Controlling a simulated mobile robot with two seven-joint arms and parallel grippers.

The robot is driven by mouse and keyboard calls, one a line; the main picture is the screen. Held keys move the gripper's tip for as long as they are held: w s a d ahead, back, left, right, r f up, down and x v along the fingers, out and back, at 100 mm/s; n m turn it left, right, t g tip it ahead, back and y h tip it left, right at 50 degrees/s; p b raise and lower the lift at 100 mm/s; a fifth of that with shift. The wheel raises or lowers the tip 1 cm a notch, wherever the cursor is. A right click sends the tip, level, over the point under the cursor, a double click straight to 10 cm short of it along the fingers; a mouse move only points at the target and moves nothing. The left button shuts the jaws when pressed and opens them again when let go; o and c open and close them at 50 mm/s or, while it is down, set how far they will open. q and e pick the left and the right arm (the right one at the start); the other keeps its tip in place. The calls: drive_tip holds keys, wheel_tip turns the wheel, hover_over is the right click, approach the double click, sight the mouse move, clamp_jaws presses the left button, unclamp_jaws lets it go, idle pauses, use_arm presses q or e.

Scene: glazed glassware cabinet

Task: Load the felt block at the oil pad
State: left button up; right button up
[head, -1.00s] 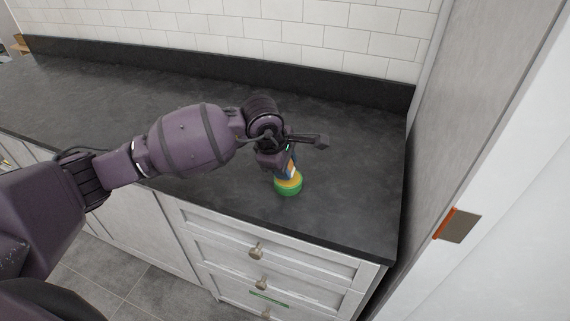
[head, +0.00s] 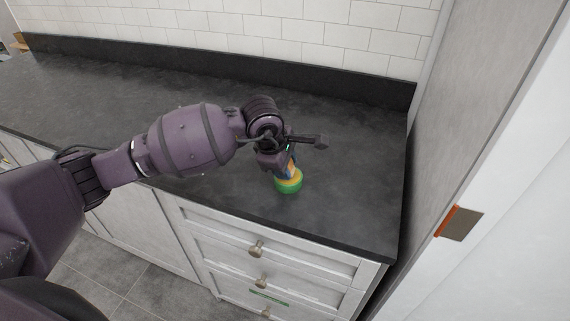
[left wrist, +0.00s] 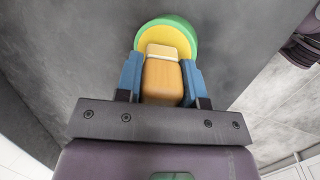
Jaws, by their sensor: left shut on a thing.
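My left gripper (head: 288,170) points down at the counter, with its blue fingers (left wrist: 161,80) shut on the felt block (left wrist: 162,82). The block has an orange-tan wooden body and a pale band near its far end. The oil pad (head: 289,186) is a round green dish with a yellow face, standing on the dark counter near its front edge. In the left wrist view the pad (left wrist: 185,35) lies right beyond the block's far end, which overlaps the yellow face. I cannot tell whether the block touches it. My right gripper is not in view.
The dark counter (head: 345,190) is clear around the pad. A black backsplash strip (head: 345,88) and a white tiled wall stand behind. A tall grey side panel (head: 465,110) closes off the right. White drawers with knobs (head: 256,249) are below the front edge.

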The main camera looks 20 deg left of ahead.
use_arm(q)
drive_tip(key=shift+f, duration=0.1)
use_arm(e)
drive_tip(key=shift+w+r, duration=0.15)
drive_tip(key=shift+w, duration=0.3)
use_arm(q)
drive_tip(key=shift+s, duration=0.1)
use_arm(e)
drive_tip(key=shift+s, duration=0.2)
use_arm(q)
drive_tip(key=shift+f, duration=0.1)
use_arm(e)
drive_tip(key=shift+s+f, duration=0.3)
